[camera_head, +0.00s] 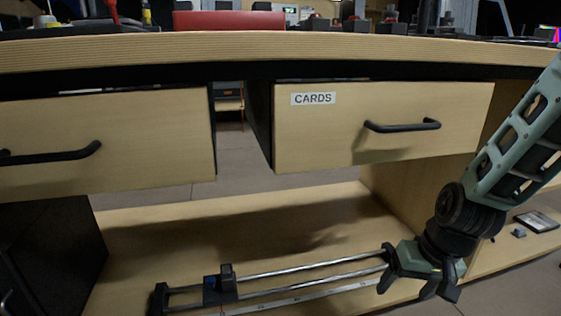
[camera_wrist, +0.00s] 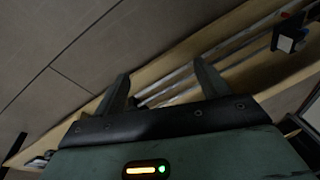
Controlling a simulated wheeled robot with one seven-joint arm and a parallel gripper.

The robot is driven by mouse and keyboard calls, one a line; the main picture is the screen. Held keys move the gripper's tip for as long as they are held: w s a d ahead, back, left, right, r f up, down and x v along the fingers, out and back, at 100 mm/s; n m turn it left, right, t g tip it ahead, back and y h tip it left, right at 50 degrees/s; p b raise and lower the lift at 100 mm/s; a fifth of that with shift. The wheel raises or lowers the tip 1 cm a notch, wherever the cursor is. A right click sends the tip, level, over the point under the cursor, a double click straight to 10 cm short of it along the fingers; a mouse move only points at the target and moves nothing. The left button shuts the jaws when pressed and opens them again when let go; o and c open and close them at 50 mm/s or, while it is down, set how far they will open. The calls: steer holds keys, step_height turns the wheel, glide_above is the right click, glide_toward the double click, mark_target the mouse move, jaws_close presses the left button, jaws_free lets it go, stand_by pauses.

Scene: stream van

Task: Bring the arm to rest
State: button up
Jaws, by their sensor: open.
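My gripper (camera_head: 418,290) is low at the right in the head view, in front of the lower shelf and below the drawer labelled CARDS (camera_head: 330,140). It points downward with its black fingers apart. In the wrist view my gripper (camera_wrist: 163,84) shows two fingers spread wide with nothing between them. My green and black arm comes down from the right edge of the head view. I cannot tell whether the gripper touches the metal slider rail (camera_head: 300,273), which seems to end behind it.
The desk top (camera_head: 250,50) runs across above, holding dark equipment and a red box (camera_head: 228,20). A left drawer (camera_head: 150,125) has a black handle. The lower shelf (camera_head: 240,222) carries the rail with its blue-black carriage (camera_head: 220,287). A dark flat item (camera_head: 537,221) lies at right.

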steer(key=s+d+r+t+h, duration=0.1)
steer(key=s+d+r+h, duration=0.1)
steer(key=s+d+r, duration=0.45)
steer(key=s+a+r+n+g+p, duration=0.1)
steer(key=s+a+r+n+p, duration=0.3)
steer(key=s+a+r+p, duration=0.35)
steer(key=s+a+r+n+g+p, duration=0.2)
steer(key=s+a+r+n+p, duration=0.25)
steer(key=a+r, duration=0.45)
step_height(320, 180, up, 35)
steer(key=p, duration=3.5)
steer(key=shift+w+a+f+p, duration=0.2)
steer(key=shift+w+p, duration=0.1)
steer(key=shift+w, duration=0.1)
